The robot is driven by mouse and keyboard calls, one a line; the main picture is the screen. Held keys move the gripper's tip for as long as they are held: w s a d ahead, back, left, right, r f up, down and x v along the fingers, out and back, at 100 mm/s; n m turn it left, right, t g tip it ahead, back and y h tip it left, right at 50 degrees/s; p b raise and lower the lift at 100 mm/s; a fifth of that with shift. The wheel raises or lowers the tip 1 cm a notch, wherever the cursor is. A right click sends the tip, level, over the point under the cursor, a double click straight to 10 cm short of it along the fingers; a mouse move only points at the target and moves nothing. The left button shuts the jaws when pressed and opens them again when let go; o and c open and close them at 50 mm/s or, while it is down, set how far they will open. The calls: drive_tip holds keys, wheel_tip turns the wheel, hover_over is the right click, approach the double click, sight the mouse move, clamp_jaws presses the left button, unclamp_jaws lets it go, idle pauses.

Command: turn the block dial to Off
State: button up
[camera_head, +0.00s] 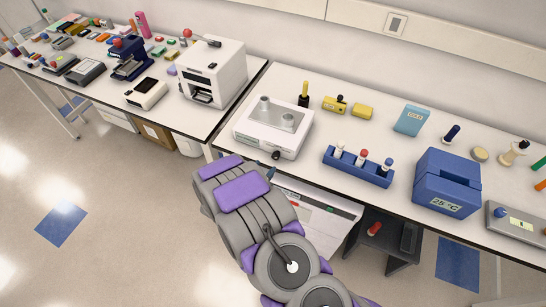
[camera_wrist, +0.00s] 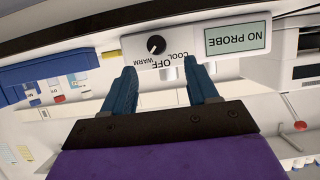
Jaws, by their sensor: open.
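The white block unit (camera_head: 262,137) stands on the bench near its front edge, with a grey metal top holding round pieces. Its black dial (camera_head: 276,154) is on the front. The wrist view shows the unit upside down, with the dial (camera_wrist: 156,45) beside the words COOL, OFF and WARM and a NO PROBE display (camera_wrist: 237,36). A white mark shows on the dial; I cannot tell surely which word it points to. My gripper (camera_wrist: 160,67) is open and empty, its two blue fingers spread in front of the dial, apart from it.
A blue rack (camera_head: 357,167) with several tubes and a blue 25 °C box (camera_head: 446,183) stand to the right. A white machine (camera_head: 213,73) stands on the left bench. A dark stool (camera_head: 384,240) is under the bench. The floor at left is open.

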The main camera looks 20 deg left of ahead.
sight(274, 157)
drive_tip(key=x, duration=0.8)
drive_tip(key=shift+w+d+r, duration=0.1)
drive_tip(key=shift+w+d, duration=0.15)
drive_tip(key=shift+d, duration=0.15)
drive_tip(key=shift+w+a, duration=0.1)
drive_tip(key=shift+w, duration=0.25)
drive_tip(key=shift+a+f, duration=0.25)
drive_tip(key=shift+d+r, duration=0.1)
drive_tip(key=shift+d, duration=0.15)
drive_tip(key=c, duration=1)
